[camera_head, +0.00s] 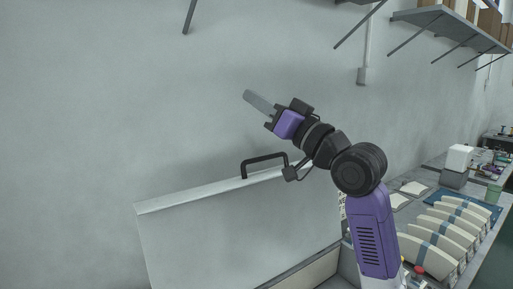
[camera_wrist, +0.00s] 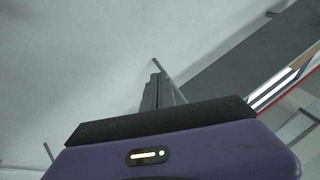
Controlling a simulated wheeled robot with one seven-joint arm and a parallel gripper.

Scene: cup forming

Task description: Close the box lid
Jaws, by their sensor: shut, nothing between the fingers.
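The box lid (camera_head: 230,232) is a large pale grey panel that stands raised, leaning toward the wall, in the head view. A black handle (camera_head: 263,158) sits on its top edge. Part of the open box (camera_head: 318,272) shows below the lid at the bottom. My gripper (camera_head: 247,94) is shut and empty, above the lid's top edge and handle and apart from both. In the wrist view the shut fingers (camera_wrist: 157,85) point toward the wall, and no part of the lid can be made out there.
Grey shelves (camera_head: 452,28) hang at the upper right. The wall left of my gripper is bare.

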